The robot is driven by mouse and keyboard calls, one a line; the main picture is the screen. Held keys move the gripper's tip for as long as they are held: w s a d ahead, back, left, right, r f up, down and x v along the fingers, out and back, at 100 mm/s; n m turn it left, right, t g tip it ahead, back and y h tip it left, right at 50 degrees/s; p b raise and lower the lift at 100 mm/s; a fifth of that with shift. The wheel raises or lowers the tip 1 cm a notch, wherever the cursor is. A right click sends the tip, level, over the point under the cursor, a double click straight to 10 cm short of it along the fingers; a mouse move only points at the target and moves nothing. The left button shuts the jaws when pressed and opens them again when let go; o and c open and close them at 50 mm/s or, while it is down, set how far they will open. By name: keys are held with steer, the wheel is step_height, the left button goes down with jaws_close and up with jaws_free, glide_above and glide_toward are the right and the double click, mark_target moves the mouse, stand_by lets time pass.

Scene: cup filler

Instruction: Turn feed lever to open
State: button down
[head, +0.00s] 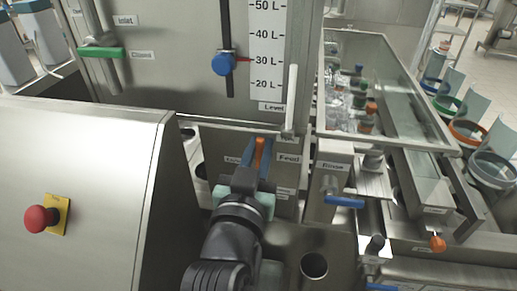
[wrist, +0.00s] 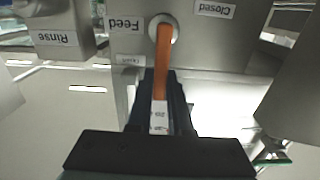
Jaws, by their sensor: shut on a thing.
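The orange feed lever (head: 259,151) is on the steel front panel, beside the "Feed" label (head: 289,158). In the wrist view the labels are upside down. There the lever (wrist: 163,60) runs from its round pivot (wrist: 164,26) down between my fingers. A "Closed" label (wrist: 213,9) is at the upper right of the pivot, and a smaller label near the fingertips is hard to read. My gripper (head: 257,160), with blue fingers, is shut on the lever's outer part; the fingers also show in the wrist view (wrist: 160,82).
The blue rinse lever (head: 344,202) is close on the right. A red stop button (head: 40,218) sits on the housing at left. Glass-walled cup line (head: 400,90) stands at right.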

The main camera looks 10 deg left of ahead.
steer(key=c, duration=0.8)
jaws_free()
steer(key=shift+s+f, duration=0.1)
steer(key=shift+s, duration=0.45)
steer(key=shift+s+a+p, duration=0.15)
steer(key=shift+s+p, duration=1.25)
steer(key=shift+s, duration=4.55)
steer(key=shift+r, duration=0.2)
